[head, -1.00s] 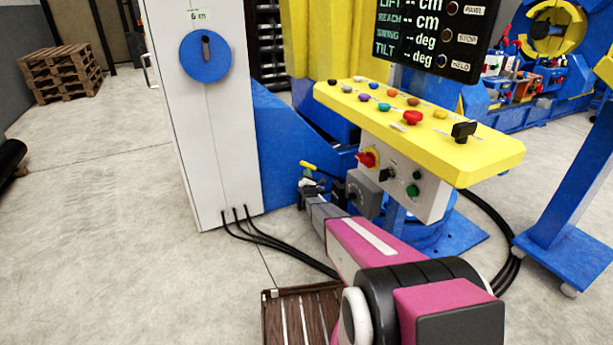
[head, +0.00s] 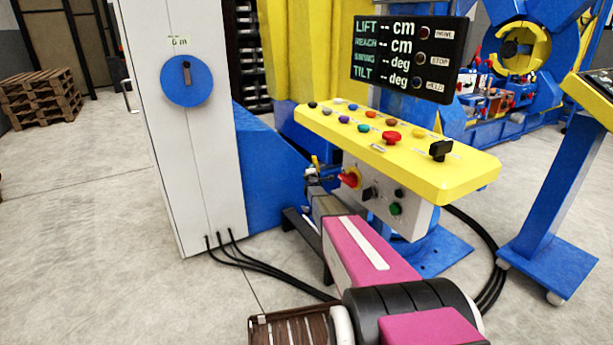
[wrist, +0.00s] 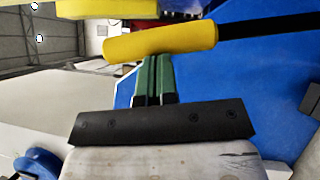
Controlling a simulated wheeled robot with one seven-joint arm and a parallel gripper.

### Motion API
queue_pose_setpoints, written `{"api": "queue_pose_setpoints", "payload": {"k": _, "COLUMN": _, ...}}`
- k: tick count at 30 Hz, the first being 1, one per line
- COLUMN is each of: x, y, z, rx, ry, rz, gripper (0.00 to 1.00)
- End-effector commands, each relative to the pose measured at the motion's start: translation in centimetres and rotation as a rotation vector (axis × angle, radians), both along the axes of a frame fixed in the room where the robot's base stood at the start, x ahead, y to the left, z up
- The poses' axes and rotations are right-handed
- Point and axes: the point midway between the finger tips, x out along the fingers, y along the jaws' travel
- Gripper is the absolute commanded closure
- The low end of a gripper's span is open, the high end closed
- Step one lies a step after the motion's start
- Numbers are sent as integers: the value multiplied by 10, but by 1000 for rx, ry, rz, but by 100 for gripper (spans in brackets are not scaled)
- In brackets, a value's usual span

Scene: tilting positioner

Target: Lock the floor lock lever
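The lever has a thick yellow grip (wrist: 160,41) on a black rod (wrist: 265,22) and lies across the wrist view. A small yellow end (head: 315,162), which looks like the same lever, shows in the head view beside the control desk. My gripper (wrist: 153,66) has its two green fingers close together with only a narrow gap. Their tips meet the grip's lower edge in the picture, and the grip hides the ends. The grip is not between the fingers; whether they touch it I cannot tell.
The yellow control desk (head: 400,150) with buttons stands just right of my arm. A white cabinet (head: 190,130) with a blue dial stands to the left.

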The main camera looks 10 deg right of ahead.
Motion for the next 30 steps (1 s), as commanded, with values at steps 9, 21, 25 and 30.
{"api": "queue_pose_setpoints", "payload": {"k": 9, "x": 6, "y": -14, "z": 5, "rx": 55, "ry": 20, "rz": 2, "gripper": 100}}
{"api": "queue_pose_setpoints", "payload": {"k": 21, "x": 6, "y": -14, "z": 4, "rx": 56, "ry": 21, "rz": 3, "gripper": 100}}
{"api": "queue_pose_setpoints", "payload": {"k": 25, "x": 5, "y": -14, "z": 4, "rx": 56, "ry": 22, "rz": 2, "gripper": 100}}
{"api": "queue_pose_setpoints", "payload": {"k": 30, "x": -1, "y": -16, "z": 3, "rx": 57, "ry": 21, "rz": 2, "gripper": 100}}
